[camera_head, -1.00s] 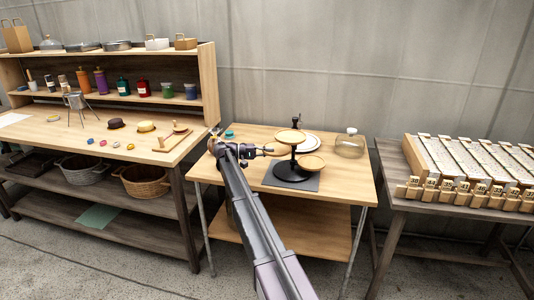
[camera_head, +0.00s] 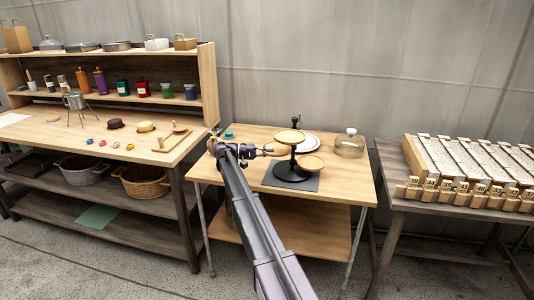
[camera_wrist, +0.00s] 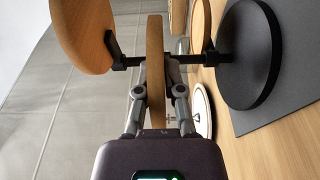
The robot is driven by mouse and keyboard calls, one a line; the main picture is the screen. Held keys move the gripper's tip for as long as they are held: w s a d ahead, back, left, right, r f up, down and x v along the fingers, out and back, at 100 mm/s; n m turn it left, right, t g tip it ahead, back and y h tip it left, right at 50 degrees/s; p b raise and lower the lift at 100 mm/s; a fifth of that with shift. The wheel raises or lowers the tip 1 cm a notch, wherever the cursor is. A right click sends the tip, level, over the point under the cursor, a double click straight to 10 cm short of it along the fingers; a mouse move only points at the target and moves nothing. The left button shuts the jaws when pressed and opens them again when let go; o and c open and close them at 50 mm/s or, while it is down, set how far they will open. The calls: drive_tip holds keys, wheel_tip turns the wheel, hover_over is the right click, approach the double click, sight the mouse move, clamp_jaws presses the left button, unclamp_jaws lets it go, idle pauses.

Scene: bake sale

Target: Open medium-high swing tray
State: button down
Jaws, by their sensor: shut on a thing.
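A tray stand with a round black base (camera_head: 293,171) and a thin post stands on the middle table. Its highest round wooden tray (camera_head: 290,137) and a lower one (camera_head: 311,162) show in the head view. My gripper (camera_head: 264,151) is at the left of the post, between the heights of these two. In the wrist view my gripper (camera_wrist: 156,92) is shut on the rim of a wooden tray (camera_wrist: 155,62), seen edge-on. The highest tray (camera_wrist: 82,35) lies to its left there, the black base (camera_wrist: 250,55) to its right. My gripper partly hides the held tray in the head view.
A white plate (camera_head: 312,145) lies behind the stand and a glass jar (camera_head: 350,144) stands to its right. A dark mat (camera_head: 272,182) lies under the base. The front of the table is clear. A shelved workbench stands left, a table with boxed rows right.

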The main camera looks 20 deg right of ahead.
drive_tip(key=shift+s+d, duration=0.15)
idle(0.7)
drive_tip(key=c, duration=0.8)
unclamp_jaws()
drive_tip(key=shift+o, duration=0.2)
drive_tip(key=shift+a, duration=0.2)
drive_tip(key=v, duration=0.7)
drive_tip(key=shift+a, duration=0.1)
